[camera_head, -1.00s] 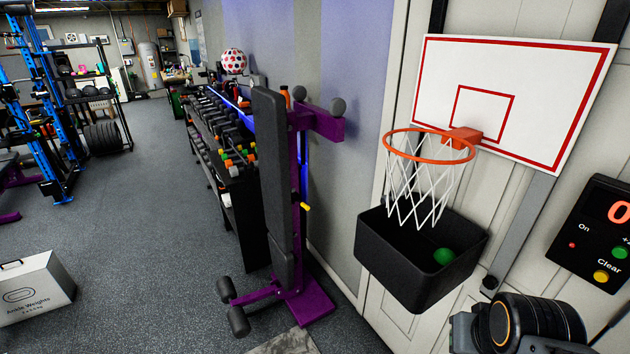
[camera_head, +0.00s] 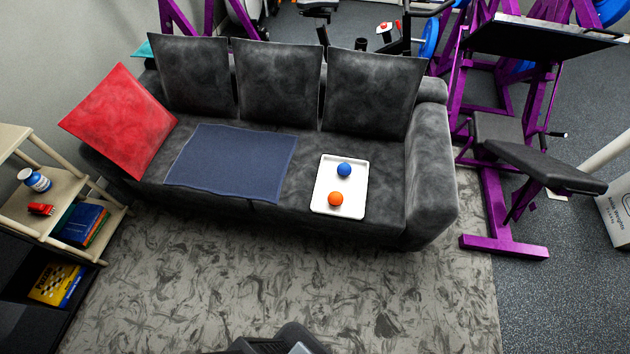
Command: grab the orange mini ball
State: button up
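The orange mini ball (camera_head: 336,199) sits on a white tray (camera_head: 326,178) toward the tray's front edge. A blue ball (camera_head: 344,170) lies behind it on the same tray, a little apart from it. The tray rests on the right part of the dark grey couch seat (camera_head: 382,190). A dark part of my own body shows at the bottom edge of the view. My gripper's fingers cannot be made out, so I see no hold on either ball.
A blue cloth (camera_head: 232,163) and a red pillow (camera_head: 120,120) lie on the couch. A shelf (camera_head: 52,196) stands at the left. Purple gym equipment (camera_head: 480,200) stands right of the couch. The patterned rug (camera_head: 200,290) in front is clear.

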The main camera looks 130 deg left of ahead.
aim_at(336, 199)
jog(key=u, duration=3.95)
